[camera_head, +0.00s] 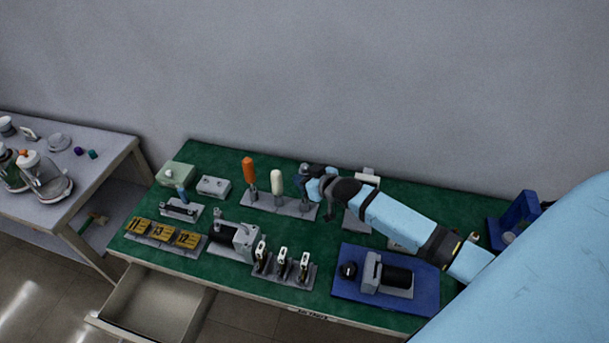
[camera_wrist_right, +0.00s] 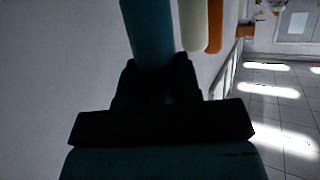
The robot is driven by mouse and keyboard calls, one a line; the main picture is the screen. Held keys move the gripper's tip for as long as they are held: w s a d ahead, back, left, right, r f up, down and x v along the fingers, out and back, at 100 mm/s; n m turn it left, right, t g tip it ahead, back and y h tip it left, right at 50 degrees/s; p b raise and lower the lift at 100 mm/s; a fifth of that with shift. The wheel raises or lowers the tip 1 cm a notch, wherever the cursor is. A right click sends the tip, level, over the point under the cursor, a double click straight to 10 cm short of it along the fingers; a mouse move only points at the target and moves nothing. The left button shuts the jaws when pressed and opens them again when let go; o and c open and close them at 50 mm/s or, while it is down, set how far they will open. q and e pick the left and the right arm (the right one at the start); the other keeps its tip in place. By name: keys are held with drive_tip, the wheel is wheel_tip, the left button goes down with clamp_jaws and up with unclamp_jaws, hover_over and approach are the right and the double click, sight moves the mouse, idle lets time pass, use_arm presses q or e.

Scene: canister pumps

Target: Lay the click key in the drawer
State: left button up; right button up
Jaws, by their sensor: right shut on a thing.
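My right gripper (camera_head: 316,183) is at the right end of a grey rack (camera_head: 258,202) on the green bench. It is shut on a teal-handled tool (camera_wrist_right: 150,35), which fills the top of the right wrist view. I cannot tell for sure that this is the click key, or whether its lower end is still in the rack. An orange-handled tool (camera_head: 249,171) and a cream-handled tool (camera_head: 277,182) stand upright in the same rack. The drawer (camera_head: 155,305) is open at the bench's front left and looks empty. My left gripper is not in view.
Between rack and drawer stand a grey pump unit (camera_head: 233,238), yellow numbered tags (camera_head: 163,233) and a holder with several small upright pieces (camera_head: 283,265). A blue tray (camera_head: 350,289) with a black cylinder lies front right. The wall is close behind.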

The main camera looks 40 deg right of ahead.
drive_tip(key=shift+f, duration=0.1)
drive_tip(key=o, duration=1)
drive_tip(key=shift+s+d, duration=0.1)
drive_tip(key=shift+s, duration=0.45)
drive_tip(key=b+v, duration=0.1)
drive_tip(key=v, duration=1.1)
drive_tip(key=shift+s+r, duration=0.25)
drive_tip(key=shift+r, duration=0.15)
